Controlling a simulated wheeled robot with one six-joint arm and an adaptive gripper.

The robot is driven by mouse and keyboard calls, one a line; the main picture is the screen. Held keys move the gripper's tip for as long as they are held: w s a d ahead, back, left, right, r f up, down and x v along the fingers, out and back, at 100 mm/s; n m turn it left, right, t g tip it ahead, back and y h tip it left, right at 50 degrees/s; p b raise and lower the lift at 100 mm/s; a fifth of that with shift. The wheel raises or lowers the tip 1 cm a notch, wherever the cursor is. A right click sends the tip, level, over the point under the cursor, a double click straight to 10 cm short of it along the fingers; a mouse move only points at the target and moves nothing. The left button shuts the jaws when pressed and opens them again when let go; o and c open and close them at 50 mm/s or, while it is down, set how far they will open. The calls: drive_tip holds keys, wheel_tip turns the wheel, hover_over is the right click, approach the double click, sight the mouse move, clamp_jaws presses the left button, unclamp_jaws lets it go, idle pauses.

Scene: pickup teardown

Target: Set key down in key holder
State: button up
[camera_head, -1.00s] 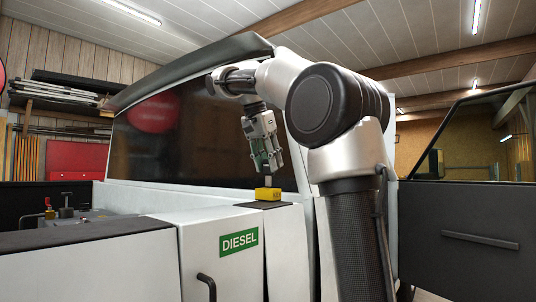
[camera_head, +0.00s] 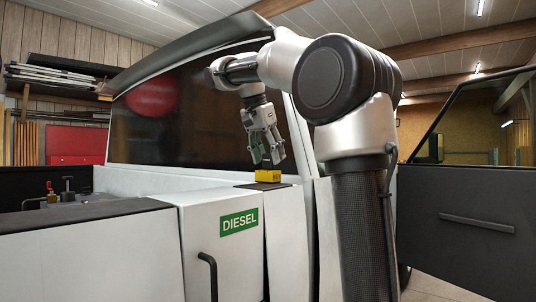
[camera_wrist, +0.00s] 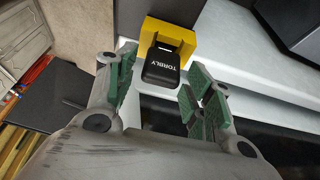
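The key is a black fob (camera_wrist: 161,72) lettered TORBLY, seen in the wrist view. Its far end, with a light slot or ring, lies within the notch of the yellow key holder (camera_wrist: 186,35); how deep it sits I cannot tell. The holder also shows in the head view as a small yellow block (camera_head: 268,176) on the white vehicle's ledge; the key cannot be made out there. My gripper (camera_head: 267,160) is just above the holder, fingers spread. In the wrist view my gripper (camera_wrist: 163,65) has green pads either side of the fob, with gaps on both sides.
The dark slanted window (camera_head: 190,130) rises close behind my gripper. A dark open door (camera_head: 465,225) stands at the right. Ledge to the left of the holder is clear.

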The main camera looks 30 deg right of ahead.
idle(0.3)
drive_tip(key=v, duration=1.2)
drive_tip(key=shift+f, duration=0.1)
